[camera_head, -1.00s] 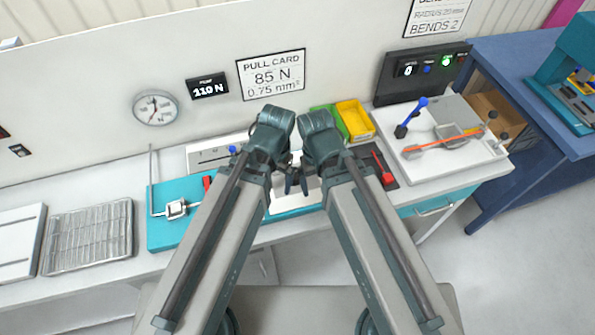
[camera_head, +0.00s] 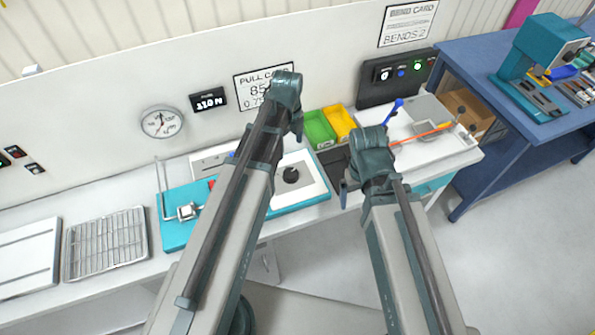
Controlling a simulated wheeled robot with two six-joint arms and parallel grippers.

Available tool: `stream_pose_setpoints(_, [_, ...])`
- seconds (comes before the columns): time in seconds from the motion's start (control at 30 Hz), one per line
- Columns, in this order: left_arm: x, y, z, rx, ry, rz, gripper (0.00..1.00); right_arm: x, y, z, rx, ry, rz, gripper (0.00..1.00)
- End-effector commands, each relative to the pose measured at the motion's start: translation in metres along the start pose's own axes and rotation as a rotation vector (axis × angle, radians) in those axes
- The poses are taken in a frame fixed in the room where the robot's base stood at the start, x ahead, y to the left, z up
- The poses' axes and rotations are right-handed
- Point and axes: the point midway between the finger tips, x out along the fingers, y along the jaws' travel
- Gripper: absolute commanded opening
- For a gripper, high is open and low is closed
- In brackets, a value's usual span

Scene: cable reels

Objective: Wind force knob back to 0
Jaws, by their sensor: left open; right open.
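The force display (camera_head: 208,102) on the wall reads 110 N. The pull card (camera_head: 246,95) is partly covered by my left arm. My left gripper (camera_head: 297,127) is raised above and behind the knob, open, with its fingers mostly hidden by its wrist. My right gripper (camera_head: 345,192) is open and empty, to the right of the knob and apart from it.
A round gauge (camera_head: 162,122) hangs on the wall. Green (camera_head: 319,130) and yellow (camera_head: 340,121) bins stand behind the tester. A wire rack (camera_head: 105,244) lies at left. A white bending board (camera_head: 440,149) with blue and orange levers stands at right.

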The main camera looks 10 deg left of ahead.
Motion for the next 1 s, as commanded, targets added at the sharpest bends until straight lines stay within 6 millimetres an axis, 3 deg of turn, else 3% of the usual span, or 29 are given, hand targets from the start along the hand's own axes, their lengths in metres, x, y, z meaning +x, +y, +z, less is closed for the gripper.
stream_pose_setpoints(0.37, [0.012, 0.000, 0.000, 0.002, 0.000, 0.000, 0.95, 0.012, -0.001, -0.001, -0.002, 0.000, 0.000, 0.95])
stream_pose_setpoints(1.0, [0.095, 0.000, 0.000, 0.001, 0.000, 0.000, 0.95, 0.094, -0.009, -0.005, -0.008, 0.000, 0.002, 0.95])
